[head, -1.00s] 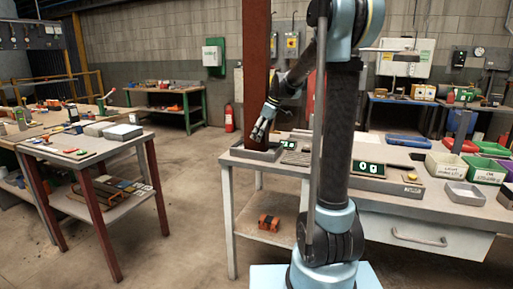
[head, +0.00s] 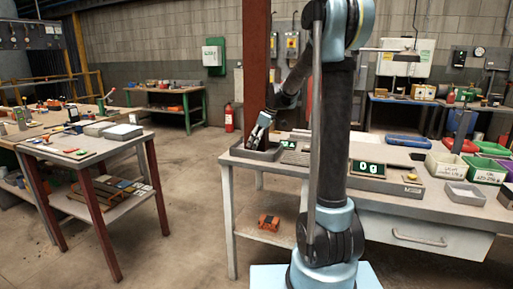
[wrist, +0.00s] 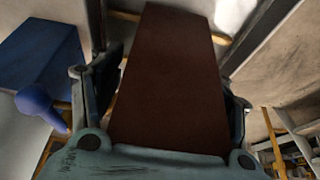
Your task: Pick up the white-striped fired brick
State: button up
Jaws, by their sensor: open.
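An orange block with dark openings (head: 268,222) lies on the lower shelf under the bench; it is too small to make out any white stripe. My gripper (head: 260,138) is at the bench's left end, low over a grey tray (head: 256,153), with its fingers pointing down and left. In the wrist view the fingers of my gripper (wrist: 168,105) are apart, and a plain dark red-brown surface (wrist: 170,80) fills the space between them. I cannot tell whether that surface is a brick or the rusty post, or whether the fingers touch it.
A rust-brown post (head: 257,60) stands right by my gripper. The bench (head: 285,178) carries a green number display (head: 368,168) and several bins (head: 446,164) to the right. A side table (head: 90,145) stands left, with open floor between (head: 185,215).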

jog(key=shift+f, duration=0.15)
jog(key=c, duration=1.5)
